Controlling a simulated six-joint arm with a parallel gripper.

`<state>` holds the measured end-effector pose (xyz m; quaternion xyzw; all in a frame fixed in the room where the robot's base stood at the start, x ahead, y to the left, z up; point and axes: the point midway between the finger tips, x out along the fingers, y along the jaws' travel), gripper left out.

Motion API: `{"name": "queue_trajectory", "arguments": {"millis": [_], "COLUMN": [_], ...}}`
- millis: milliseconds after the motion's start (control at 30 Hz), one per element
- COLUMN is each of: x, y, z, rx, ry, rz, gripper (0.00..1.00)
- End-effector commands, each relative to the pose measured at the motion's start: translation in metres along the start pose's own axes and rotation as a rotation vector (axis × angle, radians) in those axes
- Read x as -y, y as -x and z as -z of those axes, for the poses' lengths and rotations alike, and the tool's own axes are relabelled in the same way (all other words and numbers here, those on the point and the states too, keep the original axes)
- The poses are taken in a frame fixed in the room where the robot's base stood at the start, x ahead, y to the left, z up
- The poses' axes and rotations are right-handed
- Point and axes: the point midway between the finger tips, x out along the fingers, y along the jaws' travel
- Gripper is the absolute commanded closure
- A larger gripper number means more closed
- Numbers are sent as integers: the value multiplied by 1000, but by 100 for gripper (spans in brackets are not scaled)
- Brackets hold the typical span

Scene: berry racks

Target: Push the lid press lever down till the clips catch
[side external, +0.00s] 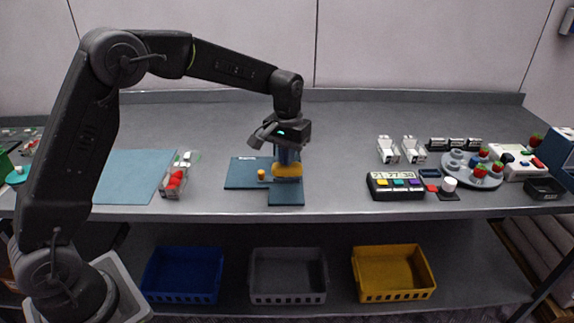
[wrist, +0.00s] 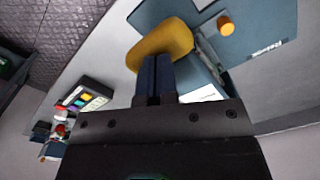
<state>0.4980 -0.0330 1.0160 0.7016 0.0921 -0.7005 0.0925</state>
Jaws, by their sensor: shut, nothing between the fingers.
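The lid press is a dark blue piece with a base plate (side external: 246,173) near the middle of the bench. Its thick yellow lever handle (side external: 287,171) sits right under my gripper (side external: 287,160). In the wrist view the yellow handle (wrist: 164,43) lies just beyond the tips of my gripper (wrist: 155,62). The fingers are together and empty, pointing down at the handle. I cannot tell whether they touch it. A small orange knob (wrist: 226,25) stands on the blue plate in the wrist view. The clips and anything inside the press are hidden.
To the right are a black button box (side external: 396,187), white trays (side external: 388,150) and a grey round rack (side external: 472,170). Bins stand on the shelf below.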

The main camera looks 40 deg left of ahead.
Motion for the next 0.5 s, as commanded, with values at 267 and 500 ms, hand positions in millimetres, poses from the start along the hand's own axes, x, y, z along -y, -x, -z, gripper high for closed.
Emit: {"name": "queue_trajectory", "arguments": {"millis": [267,500], "x": [1,0], "y": [-2,14], "z": [0,0], "rx": [3,1], "ry": [0,0], "rz": [2,2], "gripper": [100,100]}}
